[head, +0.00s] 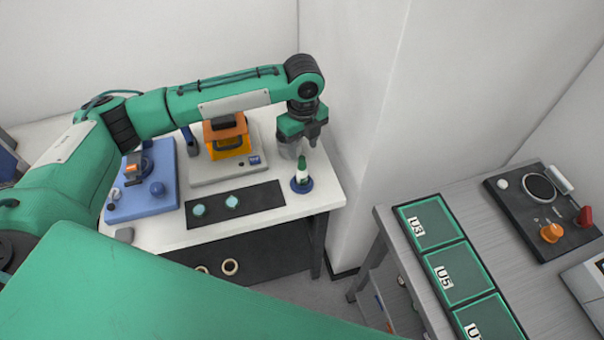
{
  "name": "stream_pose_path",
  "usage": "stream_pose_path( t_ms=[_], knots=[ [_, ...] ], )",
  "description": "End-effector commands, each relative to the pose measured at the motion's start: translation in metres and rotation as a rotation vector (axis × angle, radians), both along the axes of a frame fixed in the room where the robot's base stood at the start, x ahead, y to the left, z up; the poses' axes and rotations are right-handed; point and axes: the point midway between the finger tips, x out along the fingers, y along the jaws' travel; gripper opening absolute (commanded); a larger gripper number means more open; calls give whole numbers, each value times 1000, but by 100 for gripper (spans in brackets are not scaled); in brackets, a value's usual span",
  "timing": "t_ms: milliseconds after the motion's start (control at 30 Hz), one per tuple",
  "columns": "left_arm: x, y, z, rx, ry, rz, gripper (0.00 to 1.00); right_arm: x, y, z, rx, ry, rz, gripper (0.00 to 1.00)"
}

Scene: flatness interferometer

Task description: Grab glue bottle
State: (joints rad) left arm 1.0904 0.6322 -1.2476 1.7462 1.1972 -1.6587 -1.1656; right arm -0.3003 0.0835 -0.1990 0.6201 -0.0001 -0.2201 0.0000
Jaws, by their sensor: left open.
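The glue bottle (302,171) is small and white with a dark green cap or nozzle. It stands upright on a round blue base (301,185) at the front right corner of the white table. My left gripper (307,143) points down just above and behind the bottle, open, with nothing seen between its fingers. The fingertips look close to the bottle's tip, but I cannot tell whether they touch. My right gripper does not show.
The white table (325,195) holds a blue device (168,190), an orange and grey instrument (230,172) and a black strip (262,195) with two teal discs. A wall corner stands right of the bottle. A grey table (497,235) with green labelled trays is at right.

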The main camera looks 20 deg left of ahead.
Motion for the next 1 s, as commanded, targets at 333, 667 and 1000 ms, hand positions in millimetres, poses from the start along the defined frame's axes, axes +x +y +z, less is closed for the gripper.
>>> stream_pose_path(
  t_ms=[333, 667, 1000],
  knots=[
    [-2, 2, -42, 0, 2, 1, 46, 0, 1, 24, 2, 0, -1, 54],
    [-2, 1, -51, 0, 0, 0, 44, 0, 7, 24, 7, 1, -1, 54],
    [-2, 2, -50, 0, 0, 0, 0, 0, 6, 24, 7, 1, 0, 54]
  ],
)
